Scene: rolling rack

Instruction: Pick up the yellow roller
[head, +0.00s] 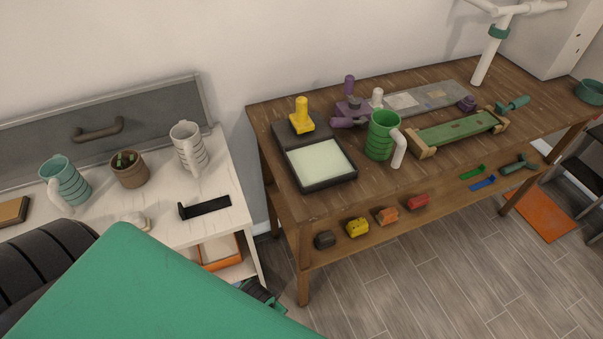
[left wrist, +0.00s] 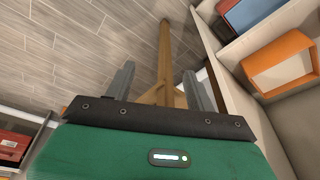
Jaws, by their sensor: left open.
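A yellow tool with an upright handle (head: 301,117), which I take for the yellow roller, stands at the back part of a black tray (head: 330,183) on the brown wooden table. The tray's front part holds a pale sheet or pad. Nothing is touching the tool but the tray. My left gripper (left wrist: 157,82) is open and empty in the left wrist view, its two grey fingers apart, facing the floor and a wooden table leg. It is low and well away from the roller, which is not in that view. My right gripper is not in view.
A green mug (head: 379,136) stands just right of the tray, with a purple tool (head: 350,108) behind it. The brown table's edge (head: 303,212) and lower shelf with several small blocks lie below. A white table (head: 165,220) with mugs stands left, an orange box (left wrist: 278,65) beneath.

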